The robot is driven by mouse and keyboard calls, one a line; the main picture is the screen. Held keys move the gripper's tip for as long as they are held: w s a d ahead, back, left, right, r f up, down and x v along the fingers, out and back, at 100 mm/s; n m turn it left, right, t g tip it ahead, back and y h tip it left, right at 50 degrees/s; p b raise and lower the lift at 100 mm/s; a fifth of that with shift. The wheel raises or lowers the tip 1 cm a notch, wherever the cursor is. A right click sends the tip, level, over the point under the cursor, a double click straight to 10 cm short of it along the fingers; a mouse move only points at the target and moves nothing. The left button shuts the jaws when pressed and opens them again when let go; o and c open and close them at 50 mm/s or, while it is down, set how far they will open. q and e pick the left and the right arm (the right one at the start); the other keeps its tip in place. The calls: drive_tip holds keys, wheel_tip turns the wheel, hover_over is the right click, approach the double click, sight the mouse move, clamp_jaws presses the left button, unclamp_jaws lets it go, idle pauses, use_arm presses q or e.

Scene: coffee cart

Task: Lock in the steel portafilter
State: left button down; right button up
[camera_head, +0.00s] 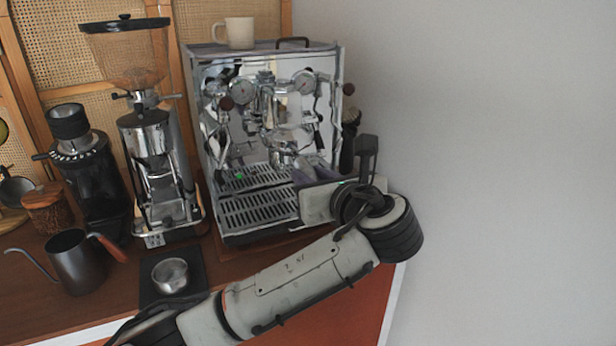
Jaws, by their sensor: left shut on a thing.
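The steel espresso machine (222,160) stands on the wooden counter, with its chrome group head (280,112) at the front centre. My left arm crosses the foreground from the lower left. My left gripper (303,177) is at the machine's front right, above the drip tray (258,207). It is shut on the steel portafilter (283,158), whose chrome part shows just below the group head. The handle is mostly hidden by the gripper. I cannot tell whether the portafilter's lugs are seated in the group head. My right gripper is not in view.
A tall grinder (150,160) stands left of the machine, with a black grinder (88,170) farther left. A kettle (78,262) and a steel cup (170,275) on a dark mat are at the front left. A mug (238,33) sits atop the machine.

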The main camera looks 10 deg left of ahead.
use_arm(q)
drive_tip(key=shift+r, duration=0.1)
drive_tip(key=shift+w+d+n+g+y, duration=0.45)
drive_tip(key=shift+d+n+y, duration=0.15)
drive_tip(key=shift+y, duration=0.1)
drive_tip(key=c, duration=1.4)
unclamp_jaws()
